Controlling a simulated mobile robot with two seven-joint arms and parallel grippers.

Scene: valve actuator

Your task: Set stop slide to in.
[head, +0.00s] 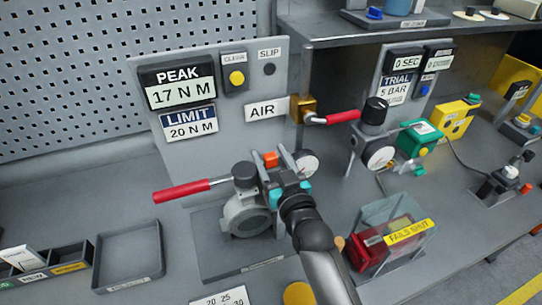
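The valve actuator (243,215), a grey round body with a black cap, stands on a grey base plate in the middle of the head view. A small orange-red block (270,159) sticks up behind it beside a round gauge (306,163). No part is labelled as the stop slide, and I cannot tell for sure which part it is. My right gripper (284,188) reaches up from the bottom to the actuator's right side, just in front of the orange-red block. Teal parts show at its tip. My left gripper is out of view.
A red-handled lever (182,191) sticks out left of the actuator. Behind stands a panel (222,62) with PEAK and LIMIT displays. An air valve with a red handle (343,117) is at the upper right. A clear-sided box marked FAILS SHUT (408,231) stands close right of my arm.

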